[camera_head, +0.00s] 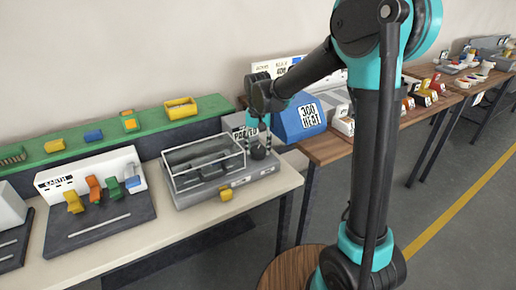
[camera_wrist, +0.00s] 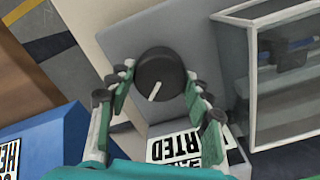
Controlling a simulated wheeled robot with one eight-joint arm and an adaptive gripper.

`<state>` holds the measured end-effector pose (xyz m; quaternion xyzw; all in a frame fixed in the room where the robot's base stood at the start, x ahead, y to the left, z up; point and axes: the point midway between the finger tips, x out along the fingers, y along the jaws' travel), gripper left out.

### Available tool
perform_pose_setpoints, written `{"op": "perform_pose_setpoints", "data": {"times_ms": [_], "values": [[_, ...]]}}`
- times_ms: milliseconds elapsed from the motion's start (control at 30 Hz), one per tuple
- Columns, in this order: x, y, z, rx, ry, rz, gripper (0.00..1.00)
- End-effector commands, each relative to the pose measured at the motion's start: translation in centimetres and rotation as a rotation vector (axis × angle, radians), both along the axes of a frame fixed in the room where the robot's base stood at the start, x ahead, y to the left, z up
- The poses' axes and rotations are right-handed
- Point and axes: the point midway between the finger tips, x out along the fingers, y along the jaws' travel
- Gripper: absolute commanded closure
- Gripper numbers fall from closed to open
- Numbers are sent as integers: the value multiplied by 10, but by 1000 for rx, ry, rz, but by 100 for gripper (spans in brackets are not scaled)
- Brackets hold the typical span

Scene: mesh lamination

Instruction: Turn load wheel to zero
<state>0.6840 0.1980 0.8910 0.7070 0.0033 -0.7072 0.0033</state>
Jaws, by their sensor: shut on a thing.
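The load wheel (camera_wrist: 163,68) is a round black knob with a white pointer line, on a grey panel (camera_wrist: 120,45). In the wrist view its line points down and slightly left. My gripper (camera_wrist: 156,82) has its two fingers on either side of the knob, shut on it. In the head view my gripper (camera_head: 258,140) reaches down onto the dark knob (camera_head: 258,153) at the right end of the grey machine (camera_head: 205,193). No zero mark can be made out. A black-and-white label (camera_wrist: 180,148) below the knob is partly covered by my gripper.
A clear-sided cover (camera_wrist: 285,70) stands close right of the knob in the wrist view. A blue box (camera_head: 298,118) stands beyond it in the head view. A rack of coloured levers (camera_head: 100,200) is to the left.

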Motion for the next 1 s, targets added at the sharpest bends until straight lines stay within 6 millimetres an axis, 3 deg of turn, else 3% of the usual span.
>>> {"op": "perform_pose_setpoints", "data": {"times_ms": [600,1000], "values": [[0,0,0,0,0,562,79],[0,1,0,0,-1,778,79]]}}
